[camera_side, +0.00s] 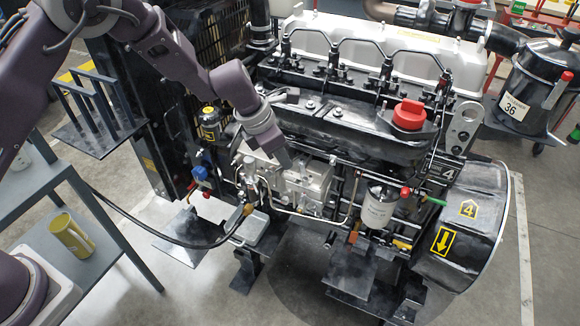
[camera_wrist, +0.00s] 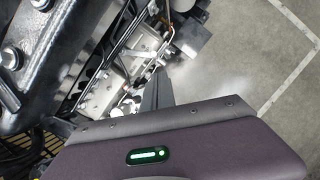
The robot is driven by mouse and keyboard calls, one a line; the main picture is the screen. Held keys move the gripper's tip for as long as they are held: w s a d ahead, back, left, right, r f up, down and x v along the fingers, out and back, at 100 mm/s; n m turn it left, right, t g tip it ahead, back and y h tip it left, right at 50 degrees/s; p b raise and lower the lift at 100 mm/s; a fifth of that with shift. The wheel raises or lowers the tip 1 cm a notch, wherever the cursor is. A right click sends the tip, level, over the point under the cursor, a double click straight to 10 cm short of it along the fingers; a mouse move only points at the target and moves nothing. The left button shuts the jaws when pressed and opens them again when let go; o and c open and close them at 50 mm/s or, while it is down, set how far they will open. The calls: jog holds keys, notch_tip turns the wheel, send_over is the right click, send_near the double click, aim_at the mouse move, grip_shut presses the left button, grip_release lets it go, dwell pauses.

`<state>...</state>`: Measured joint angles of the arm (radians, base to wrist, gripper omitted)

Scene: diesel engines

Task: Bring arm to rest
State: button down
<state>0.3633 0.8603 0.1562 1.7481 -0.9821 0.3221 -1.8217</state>
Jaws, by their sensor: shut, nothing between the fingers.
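My gripper (camera_side: 284,160) hangs at the end of my purple arm, in front of the middle of the engine (camera_side: 340,125). Its narrow grey fingers are together, with nothing held between them. They point down just above the silvery pump block (camera_side: 303,185) on the engine's side. I cannot tell whether they touch it. In the wrist view the fingers (camera_wrist: 157,88) show as one dark wedge beyond the purple housing, beside the engine's side.
A red cap (camera_side: 409,114) stands up on the engine top. A white filter (camera_side: 379,208) is at its lower right. A grey shelf (camera_side: 88,270) with a yellow cup (camera_side: 72,237) stands at left. A black hose runs from the shelf side to the engine.

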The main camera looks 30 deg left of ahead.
jog(key=shift+r, duration=0.15)
dwell(0.3)
jog(key=s+a+r+m+t, duration=0.1)
jog(key=s+a+r+m, duration=0.2)
jog(key=s+r+m, duration=0.7)
jog(key=s+a+r+m, duration=0.4)
jog(key=s+r+m, duration=0.25)
jog(key=r, duration=0.65)
jog(key=s+a+m+y, duration=0.1)
jog(key=s+a+m, duration=0.1)
jog(key=s, duration=0.4)
jog(key=s+a+m+y, duration=0.1)
jog(key=s+a+m, duration=0.2)
jog(key=s+m, duration=0.2)
jog(key=s+a+m+t, duration=0.1)
jog(key=s+a+m, duration=0.2)
jog(key=s, duration=0.4)
jog(key=shift+s+a+r+m+y, duration=0.2)
jog(key=shift+s+m+y, duration=0.15)
jog(key=shift+m, duration=0.4)
jog(key=shift+w, duration=0.1)
